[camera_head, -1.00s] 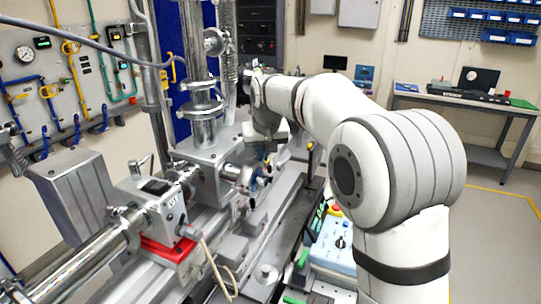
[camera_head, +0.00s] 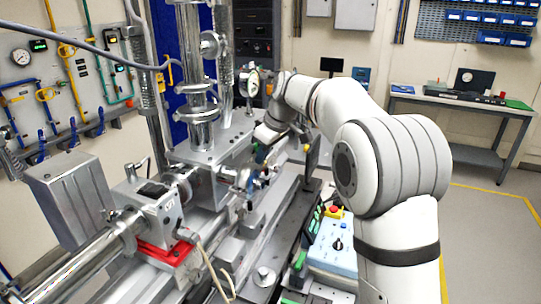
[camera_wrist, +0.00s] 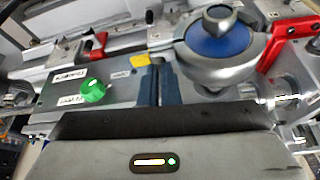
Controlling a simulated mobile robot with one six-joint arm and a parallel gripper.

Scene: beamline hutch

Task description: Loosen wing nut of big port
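In the wrist view a round metal port with a blue face (camera_wrist: 222,44) lies at the upper right. My gripper (camera_wrist: 155,66) shows two dark blue fingers close together, with only a thin gap and nothing seen held. The fingers are left of the port and appear apart from it. In the head view my gripper is beside the metal chamber (camera_head: 205,160), near its front port fittings (camera_head: 250,179). The wing nut is too small to make out there.
A red bracket (camera_wrist: 284,42) stands right of the port. A green knob (camera_wrist: 93,91) is on a grey panel at left. A blue control box (camera_head: 332,242) with a red button sits beside the rail. A beam pipe (camera_head: 75,262) runs at lower left. Floor at right is clear.

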